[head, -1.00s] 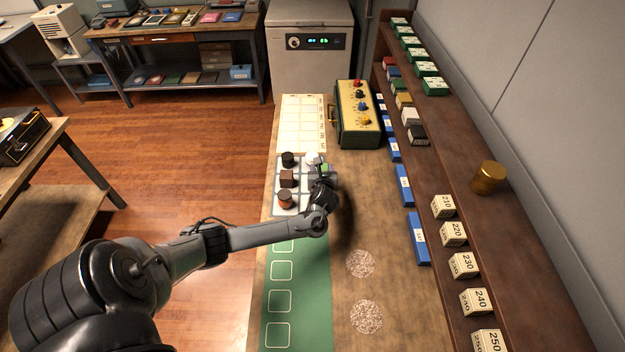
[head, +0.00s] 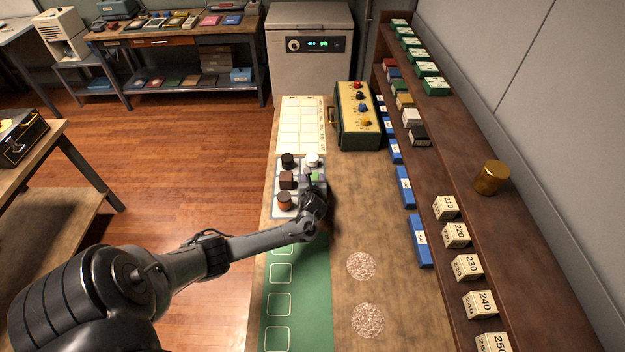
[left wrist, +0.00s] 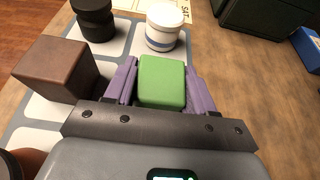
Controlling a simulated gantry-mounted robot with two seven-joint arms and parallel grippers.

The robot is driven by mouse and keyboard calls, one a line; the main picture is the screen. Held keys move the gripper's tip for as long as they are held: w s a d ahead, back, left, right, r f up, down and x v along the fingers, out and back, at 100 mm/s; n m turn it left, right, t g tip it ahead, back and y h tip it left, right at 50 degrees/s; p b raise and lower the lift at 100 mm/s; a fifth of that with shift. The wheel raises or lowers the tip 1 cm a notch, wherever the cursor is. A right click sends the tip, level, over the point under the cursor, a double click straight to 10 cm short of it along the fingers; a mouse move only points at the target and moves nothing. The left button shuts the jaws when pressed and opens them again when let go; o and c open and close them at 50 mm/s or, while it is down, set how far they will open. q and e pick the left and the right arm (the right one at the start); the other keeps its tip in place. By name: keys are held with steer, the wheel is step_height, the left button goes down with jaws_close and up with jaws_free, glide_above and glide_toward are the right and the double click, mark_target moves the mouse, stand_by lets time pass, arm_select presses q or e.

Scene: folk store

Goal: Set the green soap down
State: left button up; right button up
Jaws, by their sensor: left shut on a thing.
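The green soap (left wrist: 162,82) is a small green block. In the left wrist view it sits between the two purple fingers of my left gripper (left wrist: 162,84), which is shut on it. In the head view the soap (head: 315,177) shows as a small green patch, partly hidden by my left gripper (head: 313,180), over the right side of the grey-and-white grid mat (head: 275,207). I cannot tell whether the soap touches the mat. My right gripper is not in view.
Close by on the mat are a brown cube (left wrist: 57,68), a black jar (left wrist: 94,18), a white jar (left wrist: 163,26) and an orange-brown jar (head: 284,198). A green mat with white outlines (head: 312,290) lies nearer. The bench to the right has bare wood.

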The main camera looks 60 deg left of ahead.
arm_select(q)
steer(key=shift+f, duration=0.1)
steer(key=o, duration=1.1)
steer(key=shift+r, duration=0.2)
steer(key=shift+s+d+r, duration=0.15)
steer(key=shift+d, duration=0.15)
steer(key=p+v, duration=0.3)
steer(key=v, duration=0.7)
steer(key=shift+s+d+p, duration=0.1)
steer(key=shift+d+p, duration=0.1)
steer(key=shift+p, duration=0.1)
steer(key=shift+s+d+r, duration=0.1)
steer(key=shift+s+d, duration=0.15)
steer(key=shift+d, duration=0.1)
steer(key=shift+r, duration=0.15)
